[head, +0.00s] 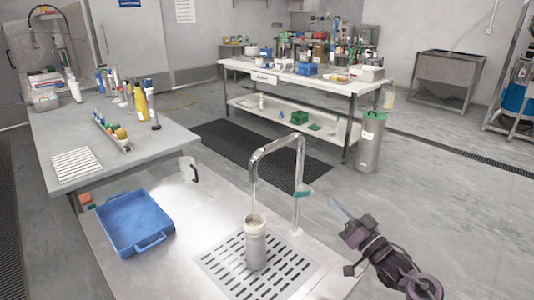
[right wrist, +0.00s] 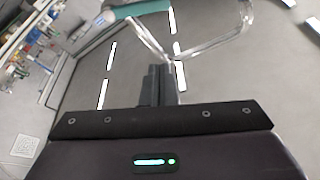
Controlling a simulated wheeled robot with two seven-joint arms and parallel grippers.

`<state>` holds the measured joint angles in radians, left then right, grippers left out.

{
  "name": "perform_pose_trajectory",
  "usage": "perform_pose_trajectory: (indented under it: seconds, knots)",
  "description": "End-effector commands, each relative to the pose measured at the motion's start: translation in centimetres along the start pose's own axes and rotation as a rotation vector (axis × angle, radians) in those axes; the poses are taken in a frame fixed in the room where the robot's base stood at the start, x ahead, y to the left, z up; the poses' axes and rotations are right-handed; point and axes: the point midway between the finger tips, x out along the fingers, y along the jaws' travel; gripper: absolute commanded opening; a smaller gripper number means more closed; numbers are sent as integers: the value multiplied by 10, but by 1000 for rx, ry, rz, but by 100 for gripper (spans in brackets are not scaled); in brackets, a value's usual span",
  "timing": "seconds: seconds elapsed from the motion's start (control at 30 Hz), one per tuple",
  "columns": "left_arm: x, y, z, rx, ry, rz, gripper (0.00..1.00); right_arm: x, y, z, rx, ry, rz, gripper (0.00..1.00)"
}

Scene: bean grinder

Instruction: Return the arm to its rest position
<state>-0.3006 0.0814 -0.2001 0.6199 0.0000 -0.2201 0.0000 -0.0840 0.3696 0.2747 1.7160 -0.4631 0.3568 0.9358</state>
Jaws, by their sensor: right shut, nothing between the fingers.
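My right arm comes in at the lower right of the head view. Its dark gripper (head: 350,229) is to the right of the metal tap (head: 298,165), apart from it, with nothing held. In the right wrist view the dark fingers (right wrist: 161,85) are together and empty. A pale metallic cylinder (head: 257,245), open at the top, stands upright on the slotted drain plate (head: 217,262) below the tap's spout. The tap has a teal lever (head: 303,193). My left gripper is not in view.
A blue tray (head: 158,240) lies on the near counter at left. The side table (head: 55,128) carries bottles and a rack. A white workbench (head: 320,82) full of items stands at the back. A metal bin (head: 369,150) stands beside it.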

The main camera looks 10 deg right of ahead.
Motion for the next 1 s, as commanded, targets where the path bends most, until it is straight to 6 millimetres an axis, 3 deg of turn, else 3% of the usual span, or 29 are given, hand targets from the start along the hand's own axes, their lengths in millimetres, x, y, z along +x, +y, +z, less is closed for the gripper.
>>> perform_pose_trajectory:
  seconds: [0.17,0.37,0.6,0.8,1.0]
  knots:
    - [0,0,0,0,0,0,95,-2,-2,21,-44,-63,71,0]
    - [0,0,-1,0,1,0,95,-25,-13,87,-209,-324,318,0]
    - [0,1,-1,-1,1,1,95,-97,-48,148,-353,-765,561,0]
    - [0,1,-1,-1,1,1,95,-151,-80,168,-374,-1047,627,0]
    - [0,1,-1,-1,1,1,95,-190,-110,174,-362,-1247,633,0]
